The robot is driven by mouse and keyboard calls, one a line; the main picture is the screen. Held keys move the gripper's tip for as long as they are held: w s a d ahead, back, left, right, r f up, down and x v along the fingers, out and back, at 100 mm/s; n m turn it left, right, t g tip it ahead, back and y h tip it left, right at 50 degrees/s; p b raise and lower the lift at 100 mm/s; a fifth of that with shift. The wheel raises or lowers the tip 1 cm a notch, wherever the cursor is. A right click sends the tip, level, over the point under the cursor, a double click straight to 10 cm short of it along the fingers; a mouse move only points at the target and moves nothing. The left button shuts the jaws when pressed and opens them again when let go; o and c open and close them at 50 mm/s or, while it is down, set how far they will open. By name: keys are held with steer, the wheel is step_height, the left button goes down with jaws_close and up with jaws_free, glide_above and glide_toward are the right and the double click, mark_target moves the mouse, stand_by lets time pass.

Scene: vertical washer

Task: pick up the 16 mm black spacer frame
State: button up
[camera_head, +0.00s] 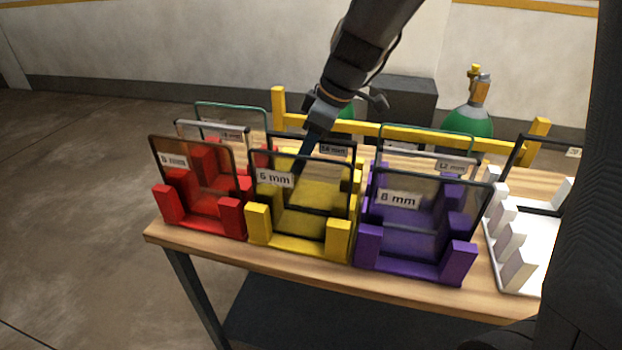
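Several thin rectangular frames stand upright in coloured racks on a wooden table. A black frame (318,138) stands toward the back of the yellow rack (258,222). Its label is small and may read 14 or 16 mm, so I cannot be sure that it is the 16 mm one. Another black frame (545,139) stands in the white rack (517,270), its label unreadable. My gripper (300,167) reaches down over the yellow rack, close to the black frame there. Its fingertips are partly hidden behind the front 6 mm frame (302,156), and I cannot tell contact or opening.
The red rack (230,216) is left of the yellow rack and the purple rack (456,263) is right, both holding several frames. A yellow rail (400,131) and green gas cylinders (469,122) stand behind the table (300,275). Racks are close together.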

jaws_close()
steer(key=shift+r, duration=0.1)
stand_by(0.4)
